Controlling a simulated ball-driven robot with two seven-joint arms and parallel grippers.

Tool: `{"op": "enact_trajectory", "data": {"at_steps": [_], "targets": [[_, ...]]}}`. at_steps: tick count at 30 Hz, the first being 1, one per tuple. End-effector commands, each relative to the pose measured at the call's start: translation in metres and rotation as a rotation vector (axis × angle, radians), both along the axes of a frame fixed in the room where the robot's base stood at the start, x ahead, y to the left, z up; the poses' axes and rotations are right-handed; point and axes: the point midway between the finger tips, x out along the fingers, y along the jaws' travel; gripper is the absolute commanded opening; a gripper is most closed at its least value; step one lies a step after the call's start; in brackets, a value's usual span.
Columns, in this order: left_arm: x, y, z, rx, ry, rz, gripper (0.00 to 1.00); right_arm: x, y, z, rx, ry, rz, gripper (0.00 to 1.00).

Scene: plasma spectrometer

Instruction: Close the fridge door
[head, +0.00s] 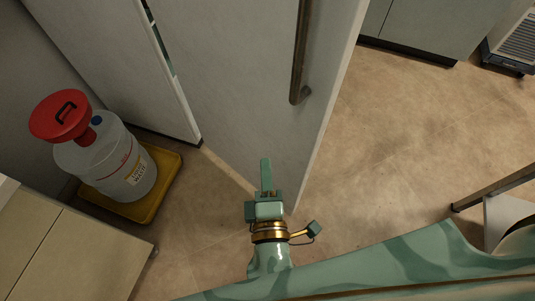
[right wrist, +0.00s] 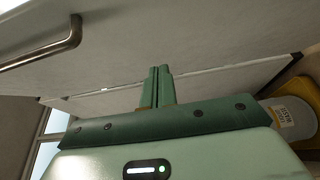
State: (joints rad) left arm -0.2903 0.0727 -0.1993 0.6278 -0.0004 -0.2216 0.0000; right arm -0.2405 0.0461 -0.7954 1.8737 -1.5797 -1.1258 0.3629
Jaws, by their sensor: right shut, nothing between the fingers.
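The fridge door (head: 235,75) is a tall light grey panel standing partly open, with a gap on its left side beside the fridge body (head: 120,60). Its dark bar handle (head: 300,70) runs down near the door's outer edge. In the right wrist view the door (right wrist: 200,40) fills the top, with the metal handle (right wrist: 45,45) at upper left. My right gripper (head: 266,163) is shut and empty, in front of the door's lower part; its fingers (right wrist: 157,75) point toward the door face. I cannot tell whether they touch it. My left gripper is not in view.
A waste carboy (head: 110,165) with a red cap stands in a yellow tray (head: 165,185) left of the door. A beige cabinet (head: 70,260) is at lower left. Grey cabinets (head: 425,25) stand at the back right. The floor (head: 390,130) right of the door is clear.

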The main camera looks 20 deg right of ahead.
Motion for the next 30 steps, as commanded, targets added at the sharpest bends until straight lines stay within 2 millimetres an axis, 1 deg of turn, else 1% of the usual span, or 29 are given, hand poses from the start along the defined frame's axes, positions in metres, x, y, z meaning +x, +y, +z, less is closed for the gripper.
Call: {"op": "enact_trajectory", "data": {"at_steps": [6,12,14,15,18,21,24,30], "targets": [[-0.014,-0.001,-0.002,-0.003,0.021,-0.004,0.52,0.041,-0.008,0.000,0.000,-0.001,0.000,0.00],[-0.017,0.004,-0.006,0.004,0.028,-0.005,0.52,0.083,-0.016,-0.001,-0.001,0.001,0.000,0.00],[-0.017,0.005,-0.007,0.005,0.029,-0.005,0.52,0.093,-0.019,-0.001,0.000,0.003,0.001,0.00],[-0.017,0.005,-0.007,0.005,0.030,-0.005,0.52,0.096,-0.026,-0.001,-0.002,0.004,0.001,0.00],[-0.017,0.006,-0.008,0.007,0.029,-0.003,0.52,0.103,-0.038,-0.001,-0.002,0.004,0.001,0.00],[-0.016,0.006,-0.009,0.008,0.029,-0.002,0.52,0.108,-0.045,-0.001,-0.001,0.004,0.002,0.00],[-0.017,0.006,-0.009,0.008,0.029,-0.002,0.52,0.111,-0.049,-0.001,0.000,0.005,0.002,0.00],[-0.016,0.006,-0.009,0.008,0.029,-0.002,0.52,0.111,-0.051,-0.001,0.000,0.005,0.002,0.00]]}}
